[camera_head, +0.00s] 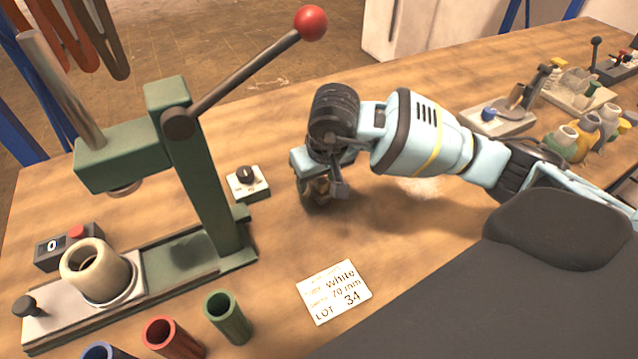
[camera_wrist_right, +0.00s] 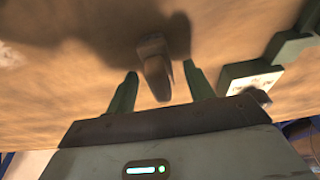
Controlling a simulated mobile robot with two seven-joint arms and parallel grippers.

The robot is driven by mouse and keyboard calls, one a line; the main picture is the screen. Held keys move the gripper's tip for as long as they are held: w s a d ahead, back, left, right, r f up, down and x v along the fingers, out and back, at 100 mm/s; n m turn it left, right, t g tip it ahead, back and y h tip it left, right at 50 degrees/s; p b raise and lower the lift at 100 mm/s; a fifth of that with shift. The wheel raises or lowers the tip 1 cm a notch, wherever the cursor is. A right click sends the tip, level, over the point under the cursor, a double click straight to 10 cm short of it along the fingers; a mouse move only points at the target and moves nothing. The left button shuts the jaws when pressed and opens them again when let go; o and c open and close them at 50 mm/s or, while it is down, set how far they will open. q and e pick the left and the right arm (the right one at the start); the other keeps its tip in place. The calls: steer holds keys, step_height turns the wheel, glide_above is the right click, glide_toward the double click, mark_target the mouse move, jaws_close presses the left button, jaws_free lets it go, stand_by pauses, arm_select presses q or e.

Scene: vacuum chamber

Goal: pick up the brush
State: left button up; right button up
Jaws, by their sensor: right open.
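My right gripper (camera_head: 322,188) reaches in from the right and points down just above the wooden bench, near the middle. In the right wrist view its two green fingers (camera_wrist_right: 160,68) are apart. A small brownish block-shaped thing, likely the brush (camera_wrist_right: 154,58), stands between and a little beyond the fingertips, with gaps at both sides. In the head view the brush (camera_head: 319,187) is mostly hidden behind the gripper, and only a brown bit shows. My left gripper is not in view.
A green lever press (camera_head: 205,180) with a red-knobbed handle stands left. A small dial box (camera_head: 247,183) sits between press and gripper. Bottles (camera_head: 585,135) and fixtures stand at the right back.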

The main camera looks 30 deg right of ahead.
steer(key=shift+f, duration=0.3)
steer(key=shift+c, duration=0.3)
steer(key=c, duration=1)
steer(key=shift+r, duration=0.15)
steer(key=shift+c, duration=0.2)
